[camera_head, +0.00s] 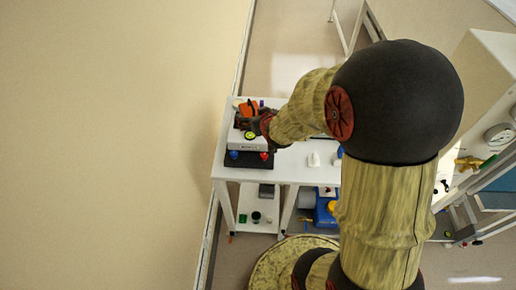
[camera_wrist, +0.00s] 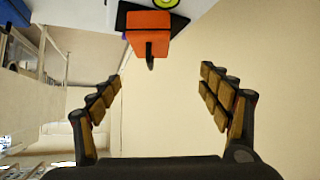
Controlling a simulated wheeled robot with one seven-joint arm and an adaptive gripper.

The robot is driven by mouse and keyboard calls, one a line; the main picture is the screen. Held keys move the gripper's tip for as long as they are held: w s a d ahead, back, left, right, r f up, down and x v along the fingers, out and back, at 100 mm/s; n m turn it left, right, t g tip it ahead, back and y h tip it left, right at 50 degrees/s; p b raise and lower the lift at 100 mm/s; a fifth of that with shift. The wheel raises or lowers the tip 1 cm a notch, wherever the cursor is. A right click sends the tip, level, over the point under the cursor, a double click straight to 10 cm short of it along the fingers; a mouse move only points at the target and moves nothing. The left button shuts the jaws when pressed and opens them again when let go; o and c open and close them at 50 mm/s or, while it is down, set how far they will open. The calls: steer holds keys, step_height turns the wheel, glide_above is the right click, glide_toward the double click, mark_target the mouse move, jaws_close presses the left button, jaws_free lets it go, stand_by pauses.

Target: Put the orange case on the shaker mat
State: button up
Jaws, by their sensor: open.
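The orange case (camera_wrist: 149,22) is at the top of the wrist view, with a dark handle hanging toward me. In the head view my gripper (camera_head: 257,123) is over the grey-white device (camera_head: 240,143). A black corner (camera_wrist: 122,14) shows beside the case; I cannot tell whether it is the shaker mat.
A yellow-green ring (camera_head: 250,135) sits by the device. Blue and red round items (camera_head: 264,156) stand at its front, over a black slab (camera_head: 243,163). Small white pieces (camera_head: 313,159) stand right on the table (camera_head: 290,172). A wall (camera_head: 120,140) borders the left.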

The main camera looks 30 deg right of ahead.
steer(key=s+a+r+g, duration=0.2)
steer(key=s+a+r, duration=0.5)
steer(key=s+r, duration=0.3)
steer(key=s+a+r+n+g+y, duration=0.1)
steer(key=s+a+r, duration=0.2)
steer(key=s, duration=0.5)
steer(key=s+a+r+n+g+y, duration=0.1)
steer(key=s+a+r+g, duration=0.1)
steer(key=s, duration=0.7)
steer(key=a+r, duration=0.1)
steer(key=a, duration=0.1)
steer(key=shift+a, duration=0.3)
step_height(320, 180, down, 11)
steer(key=b, duration=1)
steer(key=shift+r+b, duration=0.15)
steer(key=shift+b, duration=0.2)
